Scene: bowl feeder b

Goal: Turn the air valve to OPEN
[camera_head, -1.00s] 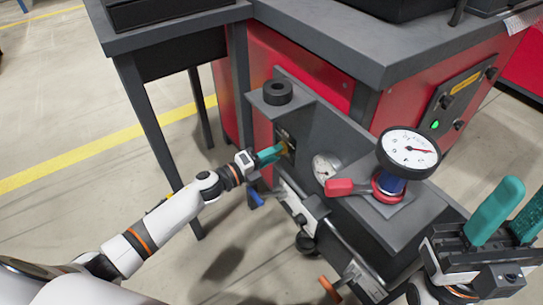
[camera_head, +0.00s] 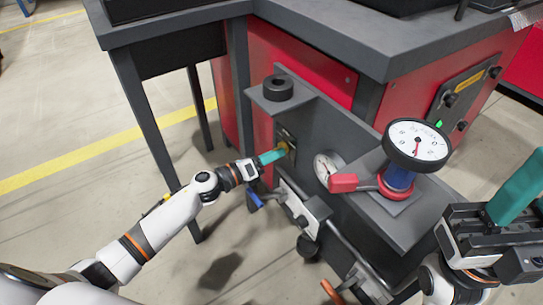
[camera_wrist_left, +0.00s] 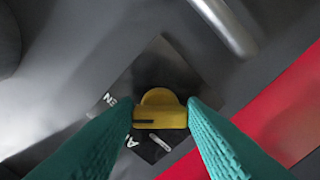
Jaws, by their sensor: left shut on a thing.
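The yellow air valve knob (camera_head: 284,147) sits on a dark label plate on the side of the grey feeder housing. In the left wrist view the knob (camera_wrist_left: 160,118) lies between the teal fingertips of my left gripper (camera_wrist_left: 160,106), which is shut on it. A dark mark shows on the left of the knob. White letters ending in "EN" show on the plate (camera_wrist_left: 160,62) at left; other lettering is partly hidden by the left finger. In the head view my left gripper (camera_head: 275,153) reaches the knob from the left. My right gripper (camera_head: 528,200) is open, cut off at the right edge.
Open floor lies at left.

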